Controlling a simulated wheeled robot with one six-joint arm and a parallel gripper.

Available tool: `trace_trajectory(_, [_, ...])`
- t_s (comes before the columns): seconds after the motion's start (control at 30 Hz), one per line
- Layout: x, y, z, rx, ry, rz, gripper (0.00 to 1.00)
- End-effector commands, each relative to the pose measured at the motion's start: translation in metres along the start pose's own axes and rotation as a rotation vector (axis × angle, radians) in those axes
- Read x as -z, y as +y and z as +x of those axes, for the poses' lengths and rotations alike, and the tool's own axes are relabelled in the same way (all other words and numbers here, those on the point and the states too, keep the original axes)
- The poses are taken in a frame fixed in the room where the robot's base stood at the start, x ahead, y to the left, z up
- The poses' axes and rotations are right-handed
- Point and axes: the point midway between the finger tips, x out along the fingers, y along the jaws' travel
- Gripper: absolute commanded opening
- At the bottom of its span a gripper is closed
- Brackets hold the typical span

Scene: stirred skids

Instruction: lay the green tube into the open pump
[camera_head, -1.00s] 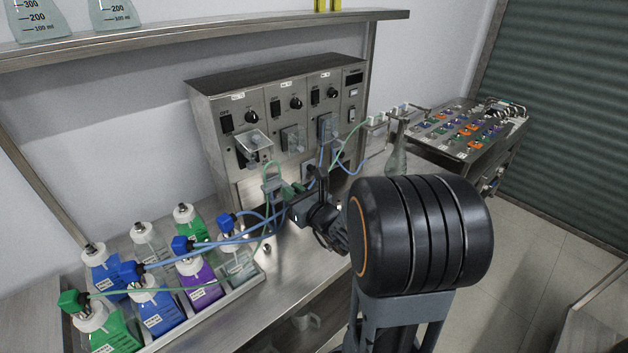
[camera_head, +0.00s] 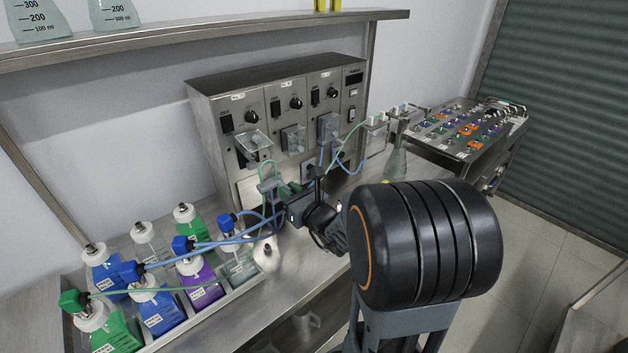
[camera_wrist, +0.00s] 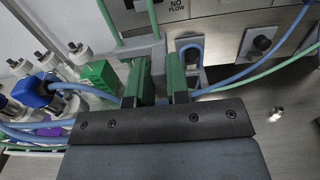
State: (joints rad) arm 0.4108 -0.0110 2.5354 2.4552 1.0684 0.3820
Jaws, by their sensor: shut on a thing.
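The green tube (camera_head: 351,133) runs from the right of the pump console toward my gripper (camera_head: 284,192), and it also shows at the right of the wrist view (camera_wrist: 285,63). The middle pump (camera_head: 293,140) looks covered. The right pump's cover (camera_head: 328,128) is hard to read.
Blue tubes (camera_head: 215,243) run close beside my gripper. A rack of capped bottles (camera_head: 196,283) stands at the lower left. A flask (camera_head: 396,160) stands right of the console. A shelf (camera_head: 200,35) hangs above. A cart with coloured parts (camera_head: 465,128) is farther right.

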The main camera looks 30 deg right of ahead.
Motion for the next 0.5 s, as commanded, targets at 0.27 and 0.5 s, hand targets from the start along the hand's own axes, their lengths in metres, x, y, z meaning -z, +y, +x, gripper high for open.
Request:
trace_trajectory(0.27, [0.0003, -0.0001, 0.0026, 0.0, 0.0, 0.0, 0.0])
trace_trajectory(0.5, [0.0006, -0.0001, 0.0095, -0.001, -0.001, 0.0, 0.0])
